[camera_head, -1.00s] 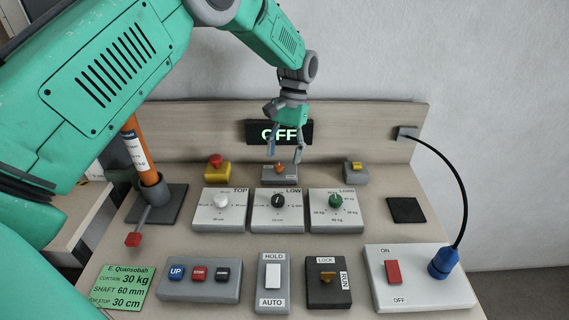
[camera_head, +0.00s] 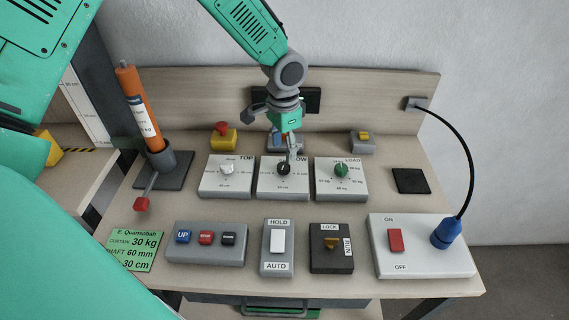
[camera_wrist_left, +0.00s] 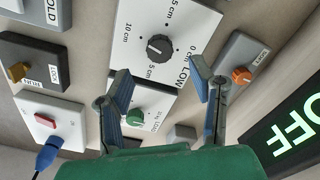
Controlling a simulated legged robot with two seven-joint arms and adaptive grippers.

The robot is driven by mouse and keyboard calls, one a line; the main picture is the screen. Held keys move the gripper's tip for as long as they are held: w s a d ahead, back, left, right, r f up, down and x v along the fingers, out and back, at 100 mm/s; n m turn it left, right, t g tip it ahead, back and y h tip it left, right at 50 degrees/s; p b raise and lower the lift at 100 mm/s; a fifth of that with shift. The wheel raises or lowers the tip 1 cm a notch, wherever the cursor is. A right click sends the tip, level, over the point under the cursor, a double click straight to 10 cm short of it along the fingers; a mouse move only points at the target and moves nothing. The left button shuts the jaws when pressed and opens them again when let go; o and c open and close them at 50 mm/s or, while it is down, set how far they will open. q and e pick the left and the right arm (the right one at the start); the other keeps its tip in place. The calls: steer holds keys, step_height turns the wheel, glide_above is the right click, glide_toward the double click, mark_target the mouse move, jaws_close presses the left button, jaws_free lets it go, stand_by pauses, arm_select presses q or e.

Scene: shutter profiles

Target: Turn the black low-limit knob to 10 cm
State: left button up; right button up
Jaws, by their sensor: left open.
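The black low-limit knob (camera_head: 283,169) sits on the white LOW panel, the middle of three dial panels. In the left wrist view the knob (camera_wrist_left: 160,47) shows round and ribbed, with 10 cm printed to its left and 5 cm below it. My left gripper (camera_head: 290,152) is just above and behind the knob, pointing down, and partly covers the LOW label. In the wrist view the left gripper's fingers (camera_wrist_left: 160,82) are spread and empty, with the knob beyond the gap between them, not gripped. My right gripper is not in view.
The TOP knob (camera_head: 227,169) and green LOAD knob (camera_head: 341,170) flank it closely. An orange-knobbed box (camera_wrist_left: 242,76) stands behind, with the OFF display (camera_wrist_left: 296,130) on the backboard. The HOLD/AUTO switch (camera_head: 278,241) stands in front. An orange cylinder (camera_head: 140,108) rises at left.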

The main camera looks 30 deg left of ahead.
mark_target(284, 165)
arm_select(q)
step_height(284, 165, down, 6)
steer(key=shift+a+f, duration=0.1)
steer(key=shift+f, duration=0.05)
steer(key=shift+c, duration=0.4)
steer(key=c, duration=1)
